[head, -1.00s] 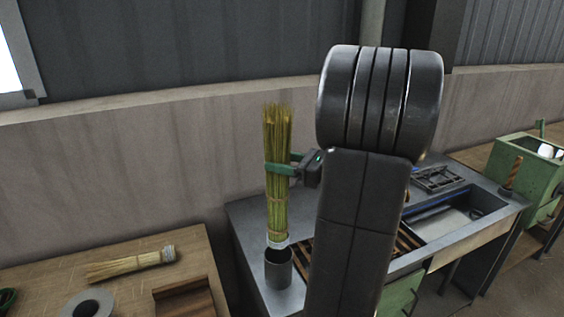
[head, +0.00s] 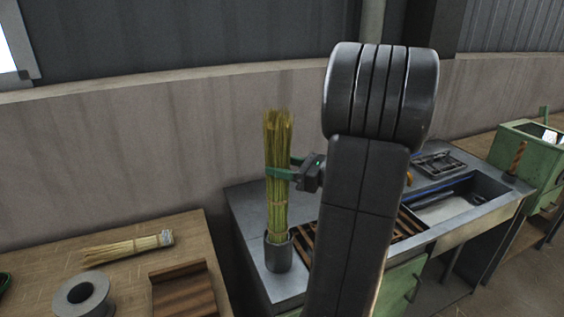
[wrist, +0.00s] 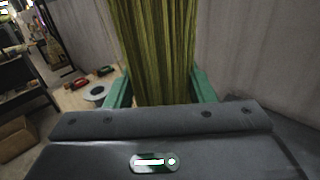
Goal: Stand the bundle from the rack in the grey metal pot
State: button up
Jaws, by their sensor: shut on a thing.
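The bundle (head: 278,150) is a tall sheaf of yellow-green straw with a tie around its lower part. It stands close to upright with its lower end inside the grey metal pot (head: 278,258). The pot's wall hides that end, so I cannot tell whether it touches the bottom. My gripper (head: 280,173) is shut on the bundle above its middle, with green fingers on both sides. In the wrist view the bundle (wrist: 155,50) fills the space between the green fingers. The slatted rack (head: 308,232) is partly hidden behind my arm.
The pot stands on a grey metal bench (head: 252,210) with a sink (head: 455,203) at the right. A wooden table (head: 200,235) at the left holds another straw bundle (head: 120,248), a grey ring-shaped roll (head: 82,296) and a brown wooden tray (head: 185,290). A wall stands close behind.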

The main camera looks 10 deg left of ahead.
jog(key=shift+f+b, duration=0.7)
jog(key=shift+f, duration=1)
jog(key=o, duration=1.1)
jog(key=shift+c, duration=0.2)
jog(key=shift+d, duration=0.1)
jog(key=s+d+b, duration=0.1)
jog(key=s+d, duration=0.1)
jog(key=d, duration=1.1)
jog(key=shift+s+d+b, duration=0.2)
jog(key=shift+s+b, duration=0.1)
